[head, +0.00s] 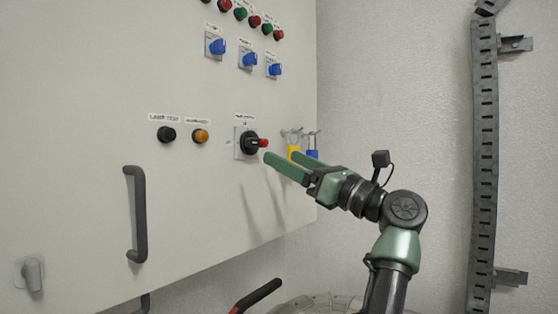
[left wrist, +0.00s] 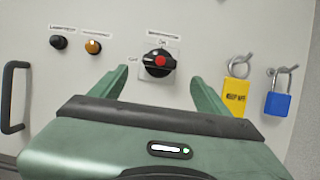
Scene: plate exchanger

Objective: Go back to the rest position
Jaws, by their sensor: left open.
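My left gripper (head: 281,160) is green and open, with nothing between its fingers. It is in front of the cabinet, near a black rotary switch (head: 250,142) with a red centre. In the left wrist view, the same switch (left wrist: 159,62) shows just beyond the gap between the open fingers (left wrist: 160,88). I cannot tell whether a finger touches it, but a gap seems to show. The left arm's forearm rises from the lower right in the head view. My right gripper is not in view.
The pale cabinet (head: 80,90) carries buttons, blue switches and a dark door handle (head: 138,215). A yellow padlock (left wrist: 236,93) and a blue padlock (left wrist: 278,104) hang right of the switch. A slotted metal rail (head: 484,160) stands at right, with bare wall between.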

